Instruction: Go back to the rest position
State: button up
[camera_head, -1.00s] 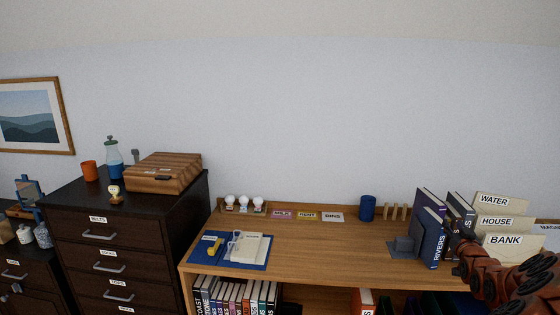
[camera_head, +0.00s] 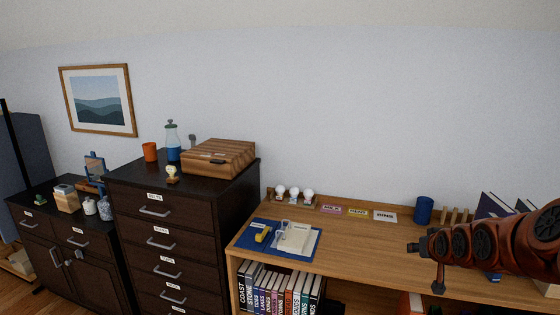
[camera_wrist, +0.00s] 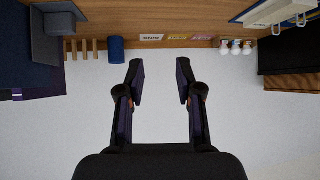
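My gripper (camera_wrist: 160,82) is open and empty in the wrist view, its two dark fingers apart with only the pale wall between them. In the head view my arm reaches in from the right edge, and my gripper (camera_head: 424,262) shows in front of the right part of the wooden desk (camera_head: 375,255), seemingly above it and touching nothing. The wrist view looks toward the wall, with the desk (camera_wrist: 195,30) along its top edge. My arm hides much of the books (camera_head: 492,206) at the desk's right end.
A blue cup (camera_head: 423,210) and a wooden rack (camera_head: 455,215) stand at the desk's back. A blue folder (camera_head: 255,250), name cards (camera_head: 358,212) and several bulbs (camera_head: 294,194) lie left. A tall dark dresser (camera_head: 235,225) with a wooden box (camera_head: 219,158) adjoins the desk.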

jog(key=s+a+f+n+g+y+b, duration=0.1)
jog(key=s+a+f+g, duration=0.15)
jog(key=s+a, duration=0.5)
jog(key=s+a+f+n+g+b, duration=0.1)
jog(key=s+a+f+g, duration=0.15)
jog(key=s+a, duration=0.5)
jog(key=s+a+f+g+b, duration=0.1)
jog(key=s+a+g, duration=0.2)
jog(key=s, duration=1.1)
jog(key=s+a+f+g+b, duration=0.1)
jog(key=s+a+g, duration=0.3)
jog(key=s, duration=1)
jog(key=shift+a+f+b, duration=0.3)
jog(key=shift+a+b, duration=0.05)
jog(key=shift+b, duration=0.3)
